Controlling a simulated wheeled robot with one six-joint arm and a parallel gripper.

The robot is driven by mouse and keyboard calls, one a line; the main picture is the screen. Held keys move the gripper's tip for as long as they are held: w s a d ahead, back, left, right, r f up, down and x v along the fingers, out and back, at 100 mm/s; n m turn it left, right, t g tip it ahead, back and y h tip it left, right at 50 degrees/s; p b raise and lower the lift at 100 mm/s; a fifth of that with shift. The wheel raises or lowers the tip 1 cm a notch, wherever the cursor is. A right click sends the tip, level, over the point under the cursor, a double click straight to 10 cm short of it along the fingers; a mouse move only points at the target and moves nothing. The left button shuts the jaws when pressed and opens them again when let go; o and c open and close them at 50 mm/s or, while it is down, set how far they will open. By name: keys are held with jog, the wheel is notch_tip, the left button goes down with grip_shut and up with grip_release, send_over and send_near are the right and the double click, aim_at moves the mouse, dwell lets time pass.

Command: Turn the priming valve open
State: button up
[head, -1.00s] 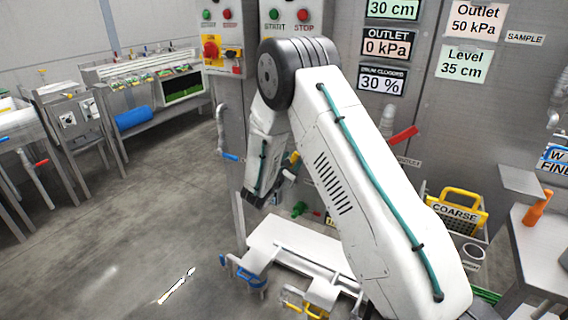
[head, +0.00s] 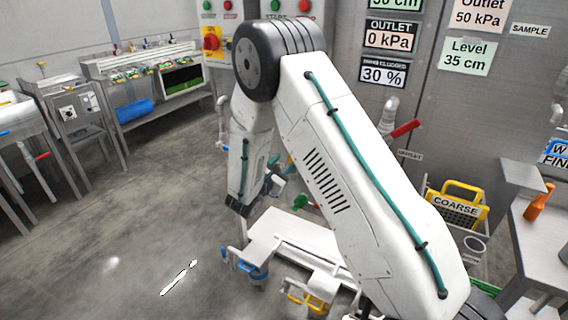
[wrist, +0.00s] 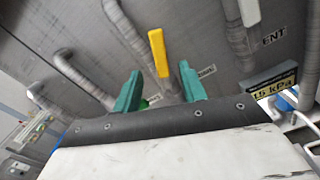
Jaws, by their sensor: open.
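In the wrist view a yellow lever handle (wrist: 158,52) stands upright on a grey pipe, beyond and between my two green fingers. It may be the priming valve's handle; the small label (wrist: 207,70) beside it is too blurred to read. My gripper (wrist: 160,82) is open, with nothing between its fingers, and the lever looks apart from them. In the head view my gripper is mostly hidden behind my own arm, and I cannot make out the yellow lever there.
Grey pipes (wrist: 235,40) run on both sides of the lever. A red-handled outlet valve (head: 404,130) sits to the right on the steel wall. A green valve handle (head: 300,202) is low beside my arm. A yellow-handled coarse basket (head: 458,205) stands right.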

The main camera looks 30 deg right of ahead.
aim_at(291, 158)
jog(key=shift+w+a, duration=0.1)
jog(key=shift+a, duration=0.15)
jog(key=c, duration=0.6)
jog(key=shift+a+r, duration=0.2)
jog(key=shift+a, duration=0.25)
grip_shut()
jog(key=s+n+g, duration=0.4)
jog(key=n+g, duration=0.1)
jog(key=n, duration=0.9)
jog(key=w+d, duration=0.5)
jog(key=d, duration=0.2)
jog(key=shift+w+d+f+h, duration=0.15)
jog(key=shift+w+f+h, duration=0.1)
jog(key=shift+h, duration=0.15)
